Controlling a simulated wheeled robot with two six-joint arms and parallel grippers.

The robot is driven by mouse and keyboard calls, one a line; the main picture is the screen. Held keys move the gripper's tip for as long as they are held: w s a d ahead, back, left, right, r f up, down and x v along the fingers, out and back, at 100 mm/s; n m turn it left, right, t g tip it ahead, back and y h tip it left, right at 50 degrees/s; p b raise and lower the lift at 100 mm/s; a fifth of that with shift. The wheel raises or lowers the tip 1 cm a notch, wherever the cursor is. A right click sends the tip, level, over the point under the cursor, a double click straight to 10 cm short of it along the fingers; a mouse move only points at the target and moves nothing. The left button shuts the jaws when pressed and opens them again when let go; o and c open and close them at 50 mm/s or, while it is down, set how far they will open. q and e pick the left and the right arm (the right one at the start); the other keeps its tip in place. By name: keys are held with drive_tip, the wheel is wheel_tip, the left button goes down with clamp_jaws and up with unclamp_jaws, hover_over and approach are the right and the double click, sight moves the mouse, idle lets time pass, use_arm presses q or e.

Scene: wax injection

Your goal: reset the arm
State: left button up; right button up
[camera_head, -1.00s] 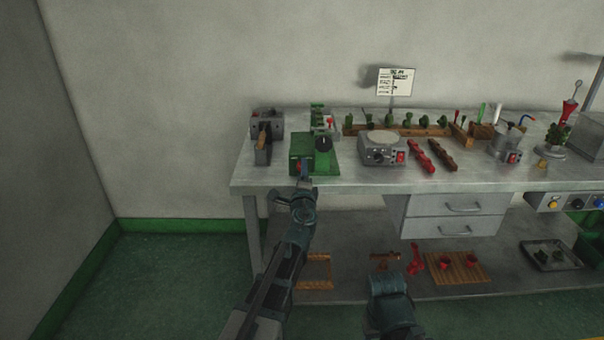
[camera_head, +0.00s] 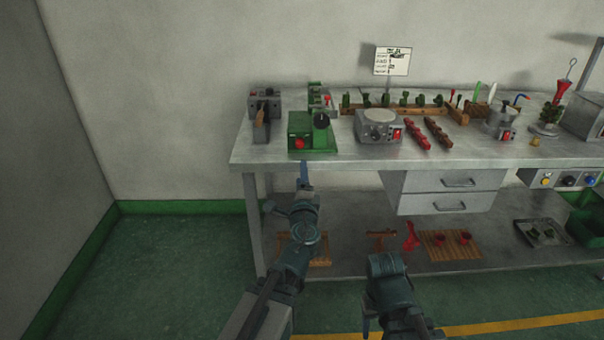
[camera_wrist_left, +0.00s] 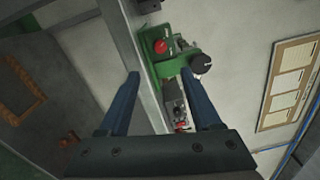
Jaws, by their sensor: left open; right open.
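My left gripper (camera_head: 304,174) is in front of the bench's front edge, below the green machine (camera_head: 322,142) in the head view. In the left wrist view its two blue fingers (camera_wrist_left: 160,74) are apart, with nothing held between them. The green machine, with a red button (camera_head: 299,143) and a black knob (camera_head: 321,120), stands on the bench beyond the fingertips. It also shows in the left wrist view (camera_wrist_left: 172,62). My right arm shows at the bottom middle of the head view; its gripper is not visible.
The grey bench (camera_head: 350,162) holds a grey round-topped device (camera_head: 378,126), red and brown bars, and a wooden rack (camera_head: 385,109). A lower shelf (camera_head: 350,230) carries wooden and red items. Drawers (camera_head: 445,190) hang under the top. Floor at left (camera_head: 170,260) is clear.

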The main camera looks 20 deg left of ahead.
use_arm(q)
drive_tip(key=s+a+r+n+g+y+p, duration=0.2)
drive_tip(key=s+r+n+g+y+p, duration=0.15)
drive_tip(key=n+p, duration=0.4)
drive_tip(key=s+d+f+n+g+h+p, duration=0.2)
drive_tip(key=s+d+g+h+p, duration=0.2)
drive_tip(key=s+d+g+p, duration=0.3)
drive_tip(key=s+d+f+n+g+h+p, duration=0.2)
drive_tip(key=s+d+g+p, duration=0.5)
drive_tip(key=s, duration=0.7)
drive_tip(key=shift+d+n+g+h+p, duration=0.35)
drive_tip(key=shift+d+n+h+p, duration=0.25)
drive_tip(key=shift+d+h, duration=0.3)
